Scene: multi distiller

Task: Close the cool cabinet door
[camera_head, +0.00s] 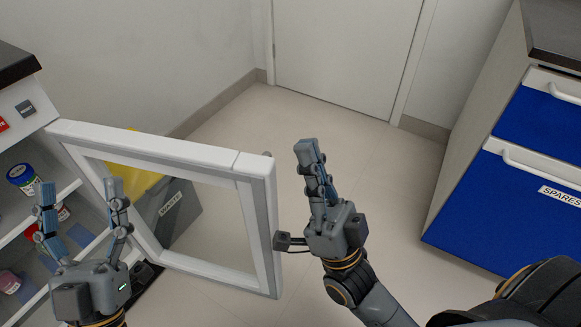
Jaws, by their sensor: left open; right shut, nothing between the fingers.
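The cool cabinet (22,104) is at the left, with its shelves exposed. Its door (180,147), a white frame around a clear pane, stands open and reaches out across the floor toward the middle. My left gripper (80,190) is open and empty, in front of the shelves and the door's left part; I cannot tell whether it touches anything. My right gripper (308,150) is shut and empty, pointing up, just right of the door's free edge. A small gap of floor shows between its fingers and the door; contact lower down is unclear.
A grey bin with a yellow lid (181,212) stands behind the door, partly seen through the pane. Jars, including a blue-lidded one (22,178), sit on the shelves. Blue drawers (500,208) stand at the right. The floor (350,165) between is clear.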

